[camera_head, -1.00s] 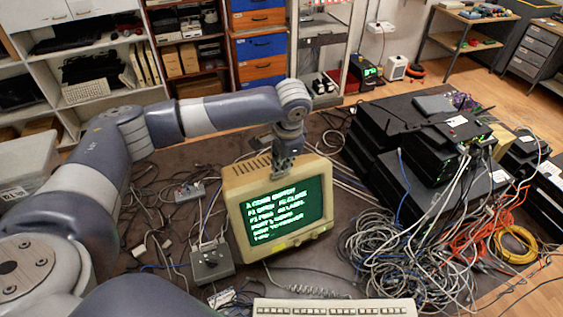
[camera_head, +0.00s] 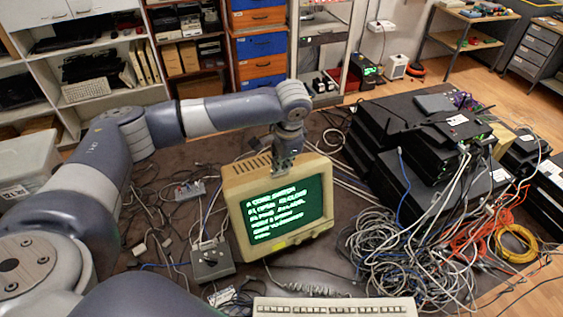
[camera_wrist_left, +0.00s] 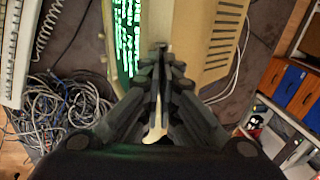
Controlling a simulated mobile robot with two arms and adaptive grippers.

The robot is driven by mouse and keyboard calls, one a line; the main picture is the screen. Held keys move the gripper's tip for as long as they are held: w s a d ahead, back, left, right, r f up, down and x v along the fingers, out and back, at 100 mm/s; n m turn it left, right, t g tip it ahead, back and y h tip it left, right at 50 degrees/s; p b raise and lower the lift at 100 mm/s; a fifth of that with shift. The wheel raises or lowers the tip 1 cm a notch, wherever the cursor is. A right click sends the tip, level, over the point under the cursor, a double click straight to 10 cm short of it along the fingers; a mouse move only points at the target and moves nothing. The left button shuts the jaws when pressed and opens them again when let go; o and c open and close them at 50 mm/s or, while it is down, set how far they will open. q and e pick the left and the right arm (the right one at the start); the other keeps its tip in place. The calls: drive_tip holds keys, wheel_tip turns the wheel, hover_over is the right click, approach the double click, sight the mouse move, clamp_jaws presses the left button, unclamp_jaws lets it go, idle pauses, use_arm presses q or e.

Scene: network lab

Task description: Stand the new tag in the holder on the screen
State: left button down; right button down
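The screen is a beige monitor (camera_head: 243,180) with green text on its lit face, standing on the dark table; its casing also fills the top of the left wrist view (camera_wrist_left: 195,35). My left gripper (camera_head: 281,172) points down at the monitor's top edge, just above or against it. In the left wrist view the gripper's fingers (camera_wrist_left: 163,62) are close together around a thin piece, with a pale cream part, apparently the new tag (camera_wrist_left: 155,132), between them. The holder is not distinct, and the fingers hide that spot. My right gripper is out of view.
A keyboard (camera_head: 335,307) lies in front of the monitor. Tangled cables (camera_head: 410,255) and stacked black network boxes (camera_head: 410,140) crowd the right side. Shelves line the back.

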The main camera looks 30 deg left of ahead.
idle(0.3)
use_arm(q)
drive_tip(key=shift+w+a+f+g+h, duration=0.1)
drive_tip(key=shift+w+a+g+h, duration=0.15)
drive_tip(key=shift+g+h, duration=0.2)
drive_tip(key=shift+w+a+f+g+h, duration=0.1)
drive_tip(key=shift+a+g+h, duration=0.2)
drive_tip(key=shift+h, duration=0.25)
drive_tip(key=c, duration=2.3)
unclamp_jaws()
drive_tip(key=shift+r, duration=0.1)
drive_tip(key=o, duration=0.6)
wheel_tip(320, 180, up, 12)
drive_tip(key=shift+f, duration=0.1)
